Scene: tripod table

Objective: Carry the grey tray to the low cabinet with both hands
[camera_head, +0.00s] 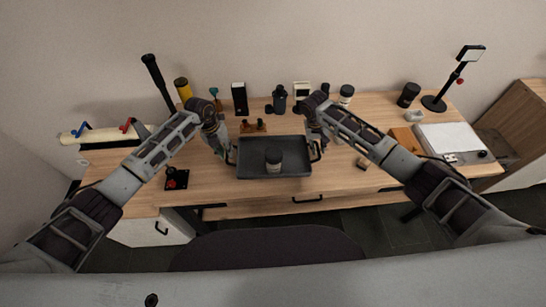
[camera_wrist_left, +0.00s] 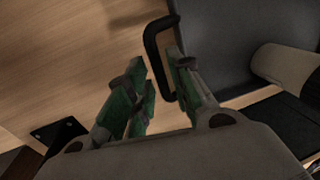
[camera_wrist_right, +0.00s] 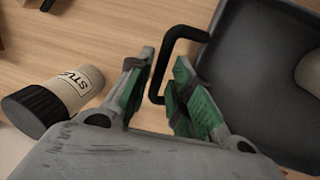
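The grey tray (camera_head: 245,168) lies on the wooden table, with a black handle on each short side. A dark-topped cup (camera_head: 273,168) stands on it. My left gripper (camera_head: 222,148) is at the tray's left handle; in the left wrist view its fingers (camera_wrist_left: 158,85) are apart, with the black handle (camera_wrist_left: 151,45) between them. My right gripper (camera_head: 318,138) is at the right handle; in the right wrist view its fingers (camera_wrist_right: 160,85) are apart on either side of the handle (camera_wrist_right: 180,32). A low wooden cabinet (camera_head: 507,125) stands at the right edge of the head view.
Bottles and small items line the table's back. A white flat box (camera_head: 448,138) and a phone stand (camera_head: 435,103) are on the right. A dark chair back (camera_head: 265,248) is in front.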

